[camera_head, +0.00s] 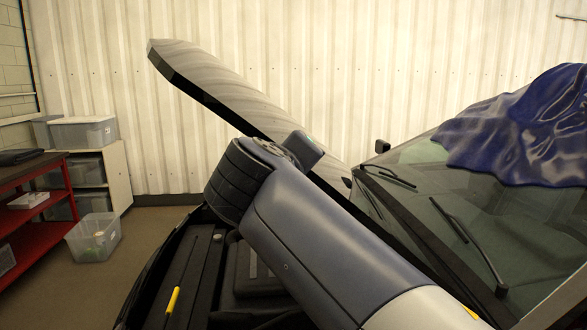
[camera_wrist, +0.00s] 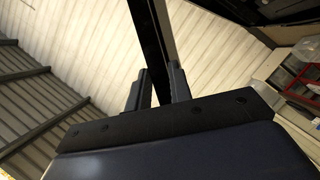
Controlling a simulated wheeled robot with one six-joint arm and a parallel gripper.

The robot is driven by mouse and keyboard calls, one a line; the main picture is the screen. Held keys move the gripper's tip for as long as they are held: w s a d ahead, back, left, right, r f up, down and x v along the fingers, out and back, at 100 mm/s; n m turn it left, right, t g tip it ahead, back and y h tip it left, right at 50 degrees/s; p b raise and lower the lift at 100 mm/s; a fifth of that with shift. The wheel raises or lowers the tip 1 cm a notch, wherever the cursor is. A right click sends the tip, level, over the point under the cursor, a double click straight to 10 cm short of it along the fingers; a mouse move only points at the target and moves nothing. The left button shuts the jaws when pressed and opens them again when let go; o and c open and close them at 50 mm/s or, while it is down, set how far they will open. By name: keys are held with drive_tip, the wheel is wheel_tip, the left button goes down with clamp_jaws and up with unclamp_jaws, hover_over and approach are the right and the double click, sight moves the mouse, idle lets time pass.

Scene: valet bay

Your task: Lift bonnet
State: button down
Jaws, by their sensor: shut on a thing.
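The bonnet (camera_head: 225,85) is raised and tilted, its front end high at the left and its rear end low near the windscreen. My gripper is hidden behind my own arm in the head view. In the wrist view my gripper (camera_wrist: 158,70) has its two fingers on either side of a dark, narrow strip, which looks like the edge of the bonnet (camera_wrist: 151,35). The fingers are shut on it. The open engine bay (camera_head: 200,275) lies below the bonnet, partly covered by my arm.
A blue cloth (camera_head: 530,125) drapes over the windscreen (camera_head: 440,200) and roof. A red bench (camera_head: 65,200) stands at the left. Clear bins, one on the floor (camera_head: 93,237), are near a shelf (camera_head: 115,175). A corrugated wall (camera_head: 300,60) stands behind.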

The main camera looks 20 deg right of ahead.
drive_tip(key=c, duration=1.3)
unclamp_jaws()
drive_tip(key=shift+s, duration=0.1)
drive_tip(key=shift+b+v, duration=0.8)
drive_tip(key=shift+v, duration=4.55)
drive_tip(key=shift+p+x, duration=0.8)
drive_tip(key=shift+x, duration=4.65)
